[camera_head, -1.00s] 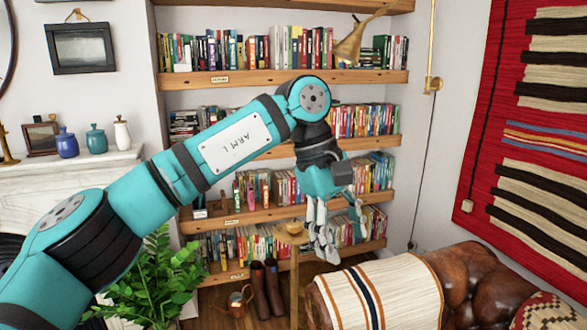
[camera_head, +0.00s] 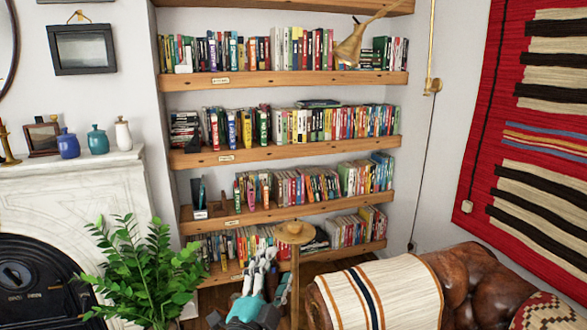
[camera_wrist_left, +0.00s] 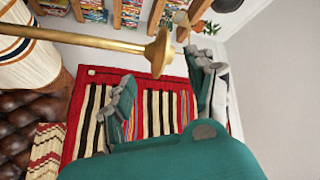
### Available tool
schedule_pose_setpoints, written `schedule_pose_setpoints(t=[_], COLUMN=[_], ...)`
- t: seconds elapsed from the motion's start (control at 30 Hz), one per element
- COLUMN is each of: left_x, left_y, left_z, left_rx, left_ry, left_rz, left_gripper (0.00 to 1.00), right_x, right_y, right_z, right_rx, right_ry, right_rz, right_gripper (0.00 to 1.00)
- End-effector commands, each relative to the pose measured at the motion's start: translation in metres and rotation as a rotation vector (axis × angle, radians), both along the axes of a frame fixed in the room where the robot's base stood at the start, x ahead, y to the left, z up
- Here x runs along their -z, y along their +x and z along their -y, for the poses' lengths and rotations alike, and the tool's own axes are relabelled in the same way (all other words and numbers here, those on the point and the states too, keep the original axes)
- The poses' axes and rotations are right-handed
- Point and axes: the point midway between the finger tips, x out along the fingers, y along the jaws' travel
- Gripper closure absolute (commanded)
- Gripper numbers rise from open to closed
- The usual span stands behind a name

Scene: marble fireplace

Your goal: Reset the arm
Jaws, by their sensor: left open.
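My left gripper (camera_head: 272,272) is low in the head view, beside the round-topped stand (camera_head: 294,234) and to its left. Its teal and grey fingers point up and are open, with nothing between them. The left wrist view shows the fingers (camera_wrist_left: 166,74) spread apart against the red rug. The stand's pole and disc (camera_wrist_left: 160,53) cross in front of the fingertips there, and I cannot tell the exact gap. The rest of my left arm is out of the head view. My right gripper does not show.
Bookshelves (camera_head: 290,146) fill the back wall. A leafy plant (camera_head: 145,275) stands at the lower left by the marble fireplace (camera_head: 75,185). A brown leather sofa (camera_head: 470,285) with a striped throw (camera_head: 385,290) is at the lower right. A striped rug (camera_head: 540,130) hangs at right.

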Motion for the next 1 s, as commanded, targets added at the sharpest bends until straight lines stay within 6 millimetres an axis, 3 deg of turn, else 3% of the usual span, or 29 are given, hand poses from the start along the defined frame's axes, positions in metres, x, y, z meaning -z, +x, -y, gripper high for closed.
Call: schedule_pose_setpoints(t=[0.03,0.2,0.3,0.4,0.5,0.7,0.97,1.0], left_x=[0.034,0.137,0.188,0.223,0.244,0.269,0.283,0.295], left_y=[-0.009,-0.060,-0.106,-0.150,-0.187,-0.249,-0.320,-0.318], left_z=[-0.021,-0.082,-0.110,-0.128,-0.140,-0.156,-0.170,-0.170], left_rx=[-0.044,-0.205,-0.307,-0.393,-0.463,-0.577,-0.707,-0.712], left_ry=[-0.066,-0.273,-0.376,-0.448,-0.497,-0.557,-0.605,-0.606], left_rz=[-0.135,-0.567,-0.800,-0.981,-1.112,-1.309,-1.509,-1.518], left_gripper=[0.43,0.43,0.43,0.43,0.43,0.43,0.43,0.43], right_x=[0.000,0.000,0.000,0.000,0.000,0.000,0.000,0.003], right_y=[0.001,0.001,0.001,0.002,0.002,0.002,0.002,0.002], right_z=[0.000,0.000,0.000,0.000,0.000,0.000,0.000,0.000], right_rx=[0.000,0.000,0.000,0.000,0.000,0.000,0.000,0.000], right_ry=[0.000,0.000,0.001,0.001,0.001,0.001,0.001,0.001], right_rz=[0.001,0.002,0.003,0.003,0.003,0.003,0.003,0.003], right_gripper=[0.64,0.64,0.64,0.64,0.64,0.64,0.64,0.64])
